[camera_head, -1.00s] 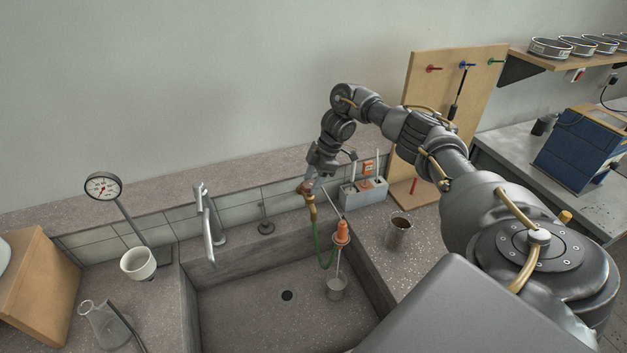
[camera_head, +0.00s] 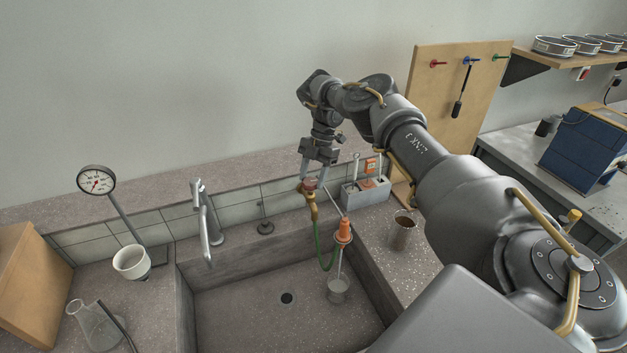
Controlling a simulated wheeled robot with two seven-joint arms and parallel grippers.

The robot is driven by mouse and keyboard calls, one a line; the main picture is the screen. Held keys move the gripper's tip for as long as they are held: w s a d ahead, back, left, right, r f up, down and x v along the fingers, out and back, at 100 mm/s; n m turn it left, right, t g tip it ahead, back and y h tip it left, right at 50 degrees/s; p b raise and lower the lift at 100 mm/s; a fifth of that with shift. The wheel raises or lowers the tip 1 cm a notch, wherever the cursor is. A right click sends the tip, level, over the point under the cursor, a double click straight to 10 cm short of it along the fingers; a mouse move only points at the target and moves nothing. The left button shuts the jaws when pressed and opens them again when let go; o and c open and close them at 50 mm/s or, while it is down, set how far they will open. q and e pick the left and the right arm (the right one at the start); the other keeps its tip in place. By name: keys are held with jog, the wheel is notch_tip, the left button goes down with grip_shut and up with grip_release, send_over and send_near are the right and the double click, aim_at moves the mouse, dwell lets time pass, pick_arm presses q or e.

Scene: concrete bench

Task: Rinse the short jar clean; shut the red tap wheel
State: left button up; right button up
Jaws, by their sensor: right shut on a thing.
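The red tap wheel (camera_head: 310,184) sits on top of a brass tap at the back right of the sink. My right gripper (camera_head: 314,183) comes down on it from above, its fingers shut around the wheel. A green hose (camera_head: 321,250) runs from the tap to an orange nozzle (camera_head: 343,231) on the sink's right side. A small grey jar (camera_head: 338,291) stands in the sink below the nozzle, with a thin pale line from nozzle to jar. A taller metallic jar (camera_head: 403,233) with brown contents stands on the right counter. My left gripper is out of view.
The sink (camera_head: 240,311) is otherwise bare around its drain. A grey faucet (camera_head: 206,225) stands at its back left. A dial gauge (camera_head: 97,180), white cup (camera_head: 132,262) and glass flask (camera_head: 95,326) are on the left. A grey caddy (camera_head: 365,192) stands beside the tap.

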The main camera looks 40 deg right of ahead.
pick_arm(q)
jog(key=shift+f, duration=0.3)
pick_arm(e)
jog(key=shift+n, duration=0.3)
jog(key=o, duration=1)
jog(key=shift+a, duration=0.1)
